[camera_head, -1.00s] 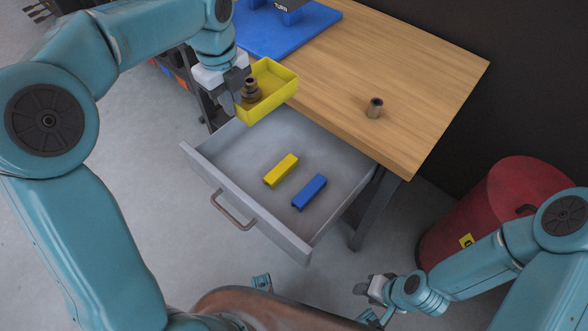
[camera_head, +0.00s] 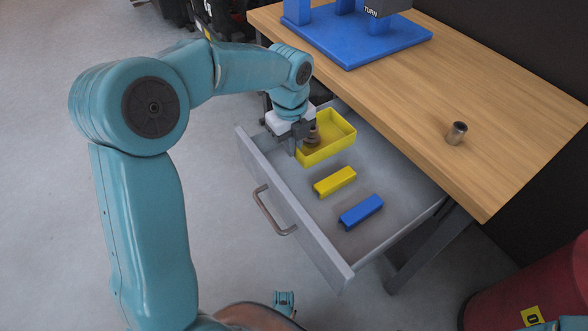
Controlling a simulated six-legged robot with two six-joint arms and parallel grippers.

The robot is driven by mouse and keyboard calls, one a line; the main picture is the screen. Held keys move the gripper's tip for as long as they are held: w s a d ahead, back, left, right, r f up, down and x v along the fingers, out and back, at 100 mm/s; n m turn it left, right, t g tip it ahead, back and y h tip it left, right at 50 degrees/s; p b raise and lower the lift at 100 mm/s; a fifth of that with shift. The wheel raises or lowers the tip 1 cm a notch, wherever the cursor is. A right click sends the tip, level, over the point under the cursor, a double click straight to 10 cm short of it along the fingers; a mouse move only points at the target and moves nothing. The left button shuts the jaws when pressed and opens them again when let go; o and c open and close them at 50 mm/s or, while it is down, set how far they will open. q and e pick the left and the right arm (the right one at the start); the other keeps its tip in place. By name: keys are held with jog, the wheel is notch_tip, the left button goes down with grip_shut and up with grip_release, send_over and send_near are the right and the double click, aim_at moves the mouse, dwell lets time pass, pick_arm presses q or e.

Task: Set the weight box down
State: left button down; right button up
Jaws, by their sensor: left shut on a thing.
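My left gripper (camera_head: 298,140) is shut on the near left wall of the yellow box. The box is over or in the back left part of the open grey drawer (camera_head: 383,229); I cannot tell whether it touches the drawer floor. A yellow block (camera_head: 334,181) and a blue block (camera_head: 361,211) lie in the drawer in front of the box. My right gripper is out of view.
A wooden table (camera_head: 480,98) stands above the drawer, with a small metal cylinder (camera_head: 456,133) and a blue stand (camera_head: 355,38) on it. The drawer handle (camera_head: 272,212) sticks out in front. A red barrel (camera_head: 535,285) is at the lower right.

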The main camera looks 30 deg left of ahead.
aim_at(293, 173)
pick_arm(q)
notch_tip(293, 173, down, 7)
jog(key=b, duration=0.2)
jog(key=shift+f+b, duration=0.15)
jog(key=shift+b, duration=0.15)
jog(key=c, duration=1.6)
grip_release()
jog(key=o, duration=0.3)
jog(key=shift+o, duration=0.2)
